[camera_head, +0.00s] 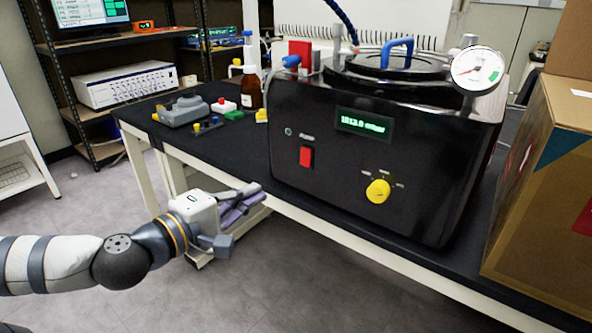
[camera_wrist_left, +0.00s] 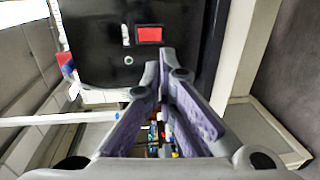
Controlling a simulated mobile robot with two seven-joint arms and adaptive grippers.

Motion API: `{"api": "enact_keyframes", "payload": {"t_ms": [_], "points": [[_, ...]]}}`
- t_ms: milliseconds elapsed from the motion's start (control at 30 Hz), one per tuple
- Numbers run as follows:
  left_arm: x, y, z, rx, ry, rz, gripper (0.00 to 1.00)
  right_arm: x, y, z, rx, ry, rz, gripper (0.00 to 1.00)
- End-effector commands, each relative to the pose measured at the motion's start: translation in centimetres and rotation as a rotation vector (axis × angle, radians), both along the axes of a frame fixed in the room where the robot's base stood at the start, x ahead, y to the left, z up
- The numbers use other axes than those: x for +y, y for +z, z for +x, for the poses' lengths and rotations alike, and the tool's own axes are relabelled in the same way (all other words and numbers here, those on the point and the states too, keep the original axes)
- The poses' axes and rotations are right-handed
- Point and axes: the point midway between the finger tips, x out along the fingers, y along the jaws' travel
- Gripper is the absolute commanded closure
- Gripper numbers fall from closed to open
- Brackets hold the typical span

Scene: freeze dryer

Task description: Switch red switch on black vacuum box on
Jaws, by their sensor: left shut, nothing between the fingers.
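The black vacuum box (camera_head: 375,165) stands on the table, its glossy front toward me. Its red switch (camera_head: 306,157) is on the left of the front panel, below a small round indicator. A green-lit display (camera_head: 362,124) and a yellow knob (camera_head: 378,191) are to its right. My left gripper (camera_head: 256,190) is shut and empty, in front of the table edge, left of and lower than the switch, apart from the box. The left wrist view shows the red switch (camera_wrist_left: 149,34) beyond the shut fingertips (camera_wrist_left: 165,52). I cannot tell the switch's state. My right gripper is not in view.
The black table (camera_head: 240,143) holds a brown bottle (camera_head: 250,92), a grey device (camera_head: 183,110) and small coloured parts at the left. A cardboard box (camera_head: 545,190) stands close to the vacuum box's right. A pressure gauge (camera_head: 478,70) rises at its top right. The floor in front is clear.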

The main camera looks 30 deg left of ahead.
Motion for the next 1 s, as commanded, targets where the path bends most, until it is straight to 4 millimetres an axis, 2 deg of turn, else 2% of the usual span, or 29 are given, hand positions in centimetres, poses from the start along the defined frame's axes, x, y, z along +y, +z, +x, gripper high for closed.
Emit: {"api": "enact_keyframes", "payload": {"t_ms": [167,300,633,800,1000], "points": [[-0.3,-1.7,2.2,0.021,-0.004,0.002,1.0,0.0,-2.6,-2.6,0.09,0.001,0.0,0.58],[-0.6,-2.1,5.2,0.018,-0.006,0.003,1.0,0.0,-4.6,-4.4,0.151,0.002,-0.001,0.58],[-1.0,-2.0,11.8,0.008,-0.002,0.003,1.0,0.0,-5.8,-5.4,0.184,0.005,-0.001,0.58],[-1.1,-2.0,13.4,0.005,-0.001,0.001,1.0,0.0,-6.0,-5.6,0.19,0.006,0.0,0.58],[-1.1,-1.9,13.7,0.004,-0.001,-0.001,1.0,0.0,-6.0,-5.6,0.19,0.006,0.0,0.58]]}}
